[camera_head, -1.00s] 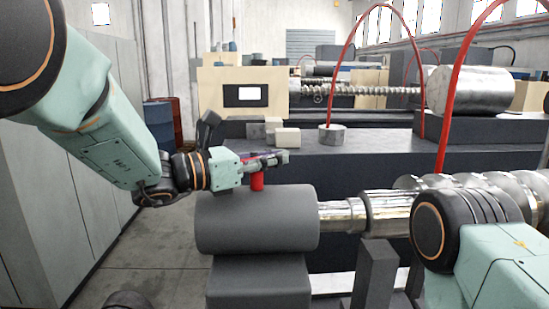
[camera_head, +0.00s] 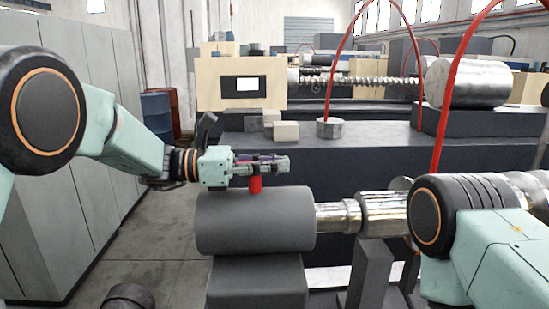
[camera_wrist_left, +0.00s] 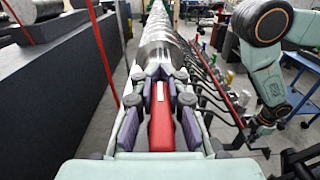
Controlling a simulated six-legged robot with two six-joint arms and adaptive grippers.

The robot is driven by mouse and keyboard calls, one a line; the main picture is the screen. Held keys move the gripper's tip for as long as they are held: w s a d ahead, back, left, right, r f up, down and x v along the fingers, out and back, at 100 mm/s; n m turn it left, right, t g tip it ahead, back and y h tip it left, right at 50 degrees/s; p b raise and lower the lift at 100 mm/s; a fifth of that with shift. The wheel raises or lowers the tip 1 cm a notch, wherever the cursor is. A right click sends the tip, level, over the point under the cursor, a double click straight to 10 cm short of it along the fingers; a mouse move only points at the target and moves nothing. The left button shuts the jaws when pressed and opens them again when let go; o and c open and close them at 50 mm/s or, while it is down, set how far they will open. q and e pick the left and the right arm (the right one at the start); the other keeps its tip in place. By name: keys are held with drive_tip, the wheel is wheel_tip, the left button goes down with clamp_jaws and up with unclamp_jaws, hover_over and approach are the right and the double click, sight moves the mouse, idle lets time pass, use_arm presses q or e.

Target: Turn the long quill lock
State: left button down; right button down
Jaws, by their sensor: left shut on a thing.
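The quill lock is a red piece; its short upright post (camera_head: 255,184) stands on top of the dark grey cylinder (camera_head: 256,222) in the head view. In the left wrist view its long red bar (camera_wrist_left: 161,125) lies lengthwise between the fingers. My left gripper (camera_head: 276,164) comes in from the left above the cylinder and is shut on the red bar. It also shows in the left wrist view (camera_wrist_left: 160,95), with a finger on each side of the bar. The fingers hide most of the bar in the head view. My right gripper's fingers are not visible.
A shiny shaft (camera_head: 383,213) runs right from the grey cylinder, partly behind my right arm. Red hoses (camera_head: 446,115) arch over the dark machine bed behind. Grey cabinets (camera_head: 75,200) line the left side.

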use_arm(q)
drive_tip(key=c, duration=1.3)
unclamp_jaws()
drive_tip(key=a, duration=1.2)
drive_tip(key=shift+w, duration=0.1)
drive_tip(key=shift+f, duration=0.1)
